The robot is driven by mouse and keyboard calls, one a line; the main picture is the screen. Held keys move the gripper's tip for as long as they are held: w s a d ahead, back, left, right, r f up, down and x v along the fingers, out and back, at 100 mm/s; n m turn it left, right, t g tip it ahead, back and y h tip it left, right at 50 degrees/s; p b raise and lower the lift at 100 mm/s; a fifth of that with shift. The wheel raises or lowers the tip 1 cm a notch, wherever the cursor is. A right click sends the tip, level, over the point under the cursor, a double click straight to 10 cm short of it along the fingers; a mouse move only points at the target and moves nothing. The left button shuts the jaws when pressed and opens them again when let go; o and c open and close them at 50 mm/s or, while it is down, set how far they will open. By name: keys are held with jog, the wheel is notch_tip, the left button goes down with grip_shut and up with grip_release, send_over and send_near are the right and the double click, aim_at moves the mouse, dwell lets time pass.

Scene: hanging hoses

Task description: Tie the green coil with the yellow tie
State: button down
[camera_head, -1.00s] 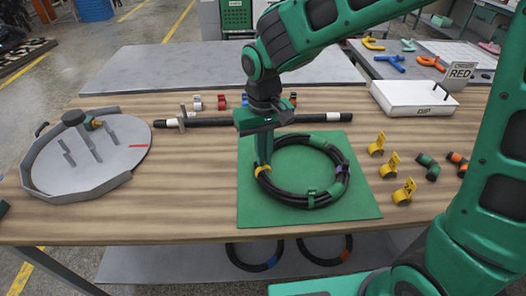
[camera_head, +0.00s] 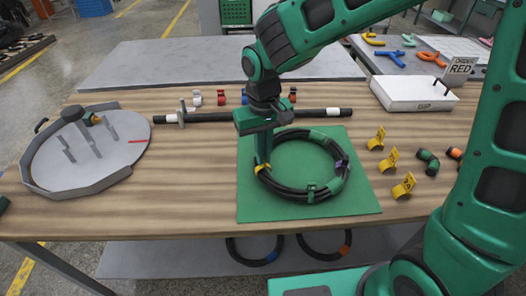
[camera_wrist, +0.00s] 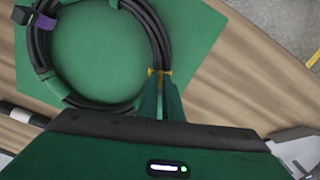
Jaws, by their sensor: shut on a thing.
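The coil (camera_head: 296,190) is a black hose wound in a ring with green bands, lying flat on a green mat (camera_head: 350,205). It also shows in the wrist view (camera_wrist: 39,60). The yellow tie (camera_head: 262,169) is at the coil's left side, and in the wrist view (camera_wrist: 160,72) it lies across the hose. My gripper (camera_head: 263,161) points down there, its fingers shut on the yellow tie. The fingertips (camera_wrist: 161,82) partly hide the tie, so I cannot tell whether it closes fully around the hose. A purple piece (camera_head: 342,163) sits on the coil's right side.
Several yellow clips (camera_head: 388,164) stand right of the mat, near dark green-ended pieces (camera_head: 428,161). A black bar (camera_head: 215,119) lies behind the mat. A grey round tray (camera_head: 110,160) is at left, a white box (camera_head: 412,94) at back right.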

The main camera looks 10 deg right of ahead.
jog(key=shift+f, duration=0.6)
dwell(0.3)
jog(key=c, duration=1.8)
grip_release()
jog(key=shift+c, duration=0.2)
